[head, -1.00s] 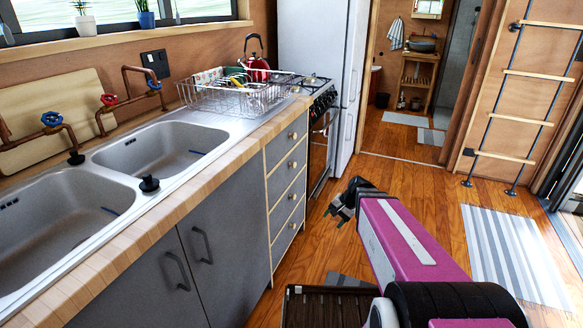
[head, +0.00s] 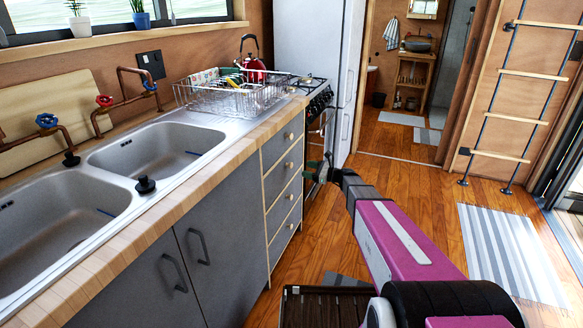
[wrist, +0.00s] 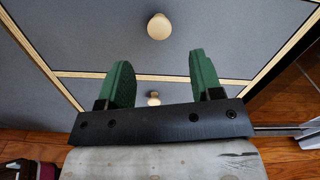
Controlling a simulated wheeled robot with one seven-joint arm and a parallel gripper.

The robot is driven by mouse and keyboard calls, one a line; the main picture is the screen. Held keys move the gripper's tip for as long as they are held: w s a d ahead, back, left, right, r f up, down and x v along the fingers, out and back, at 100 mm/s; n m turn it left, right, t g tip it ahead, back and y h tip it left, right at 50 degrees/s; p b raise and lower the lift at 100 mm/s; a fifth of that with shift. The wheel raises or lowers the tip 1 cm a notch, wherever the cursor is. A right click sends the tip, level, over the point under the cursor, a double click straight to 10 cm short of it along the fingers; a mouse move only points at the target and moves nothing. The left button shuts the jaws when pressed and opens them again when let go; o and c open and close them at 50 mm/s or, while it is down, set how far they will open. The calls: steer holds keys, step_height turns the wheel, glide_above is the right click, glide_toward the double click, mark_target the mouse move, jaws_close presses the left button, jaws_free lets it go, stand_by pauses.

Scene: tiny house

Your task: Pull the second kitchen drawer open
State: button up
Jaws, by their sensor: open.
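A column of grey drawers with wooden frames stands at the end of the counter. The second drawer from the top (head: 279,177) is closed, with a round pale knob (head: 290,165). My gripper (head: 312,170) is in front of the drawers, just right of that knob. In the wrist view, my green fingers (wrist: 160,72) are open and empty, facing the drawer fronts. One knob (wrist: 159,26) lies beyond the fingertips, roughly centred between them; a smaller one (wrist: 153,98) shows between the fingers. I cannot tell which drawer each belongs to, and no contact shows.
The sink counter (head: 228,153) runs along the left, with cupboard doors (head: 205,250) below it. The stove (head: 318,130) and a white fridge (head: 320,50) stand beyond the drawers. Wooden floor (head: 410,185) is free to the right, with a striped rug (head: 510,245).

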mark_target(292, 166)
steer(key=x, duration=0.8)
steer(key=shift+w+a+f, duration=0.1)
steer(key=shift+w+a, duration=0.05)
steer(key=shift+a, duration=0.15)
jaws_close()
steer(key=v, duration=4.3)
steer(key=shift+s+d, duration=0.2)
steer(key=shift+d, duration=0.15)
jaws_free()
